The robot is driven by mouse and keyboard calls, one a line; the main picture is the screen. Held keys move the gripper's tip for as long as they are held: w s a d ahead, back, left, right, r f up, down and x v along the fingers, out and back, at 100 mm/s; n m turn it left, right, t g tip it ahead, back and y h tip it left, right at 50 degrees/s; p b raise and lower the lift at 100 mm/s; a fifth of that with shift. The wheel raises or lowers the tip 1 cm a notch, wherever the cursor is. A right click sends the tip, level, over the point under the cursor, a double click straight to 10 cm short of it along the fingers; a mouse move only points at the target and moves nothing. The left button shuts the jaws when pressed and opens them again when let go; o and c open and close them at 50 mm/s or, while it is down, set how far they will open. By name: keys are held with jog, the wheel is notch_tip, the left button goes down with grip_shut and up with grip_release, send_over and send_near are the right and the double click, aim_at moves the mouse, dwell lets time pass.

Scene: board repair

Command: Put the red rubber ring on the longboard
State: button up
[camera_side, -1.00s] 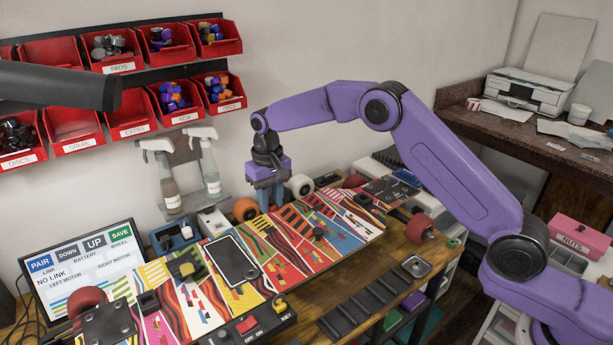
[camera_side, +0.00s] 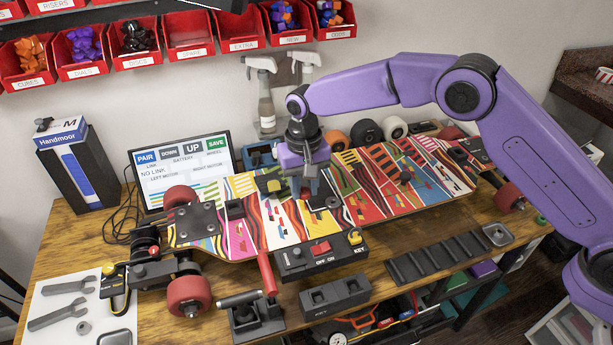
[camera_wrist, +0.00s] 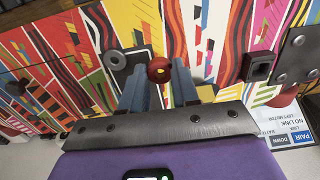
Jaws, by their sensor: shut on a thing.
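The red rubber ring (camera_wrist: 159,70) is small and round and sits between my fingertips in the wrist view. My gripper (camera_wrist: 158,84) is shut on it; in the side view the gripper (camera_side: 309,192) points down over the middle of the longboard. The ring cannot be made out in the side view. The longboard (camera_side: 375,205) lies deck up on the bench with a colourful striped pattern. Just left of the ring in the wrist view, a black round part (camera_wrist: 116,60) sits on a grey plate. Whether the ring touches the deck I cannot tell.
A switch box (camera_side: 321,255) with a red switch and yellow key stands in front of the board. A black socket block (camera_wrist: 259,66) is on the deck. Behind are a monitor (camera_side: 182,170), loose wheels (camera_side: 367,131) and spray bottles (camera_side: 263,95).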

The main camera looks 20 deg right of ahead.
aim_at(304, 212)
jog(key=shift+f, duration=1.85)
jog(key=shift+f, duration=0.6)
jog(key=o, duration=1)
jog(key=shift+c, duration=1.2)
jog(key=shift+r, duration=0.1)
notch_tip(304, 212, up, 7)
jog(key=shift+r, duration=0.2)
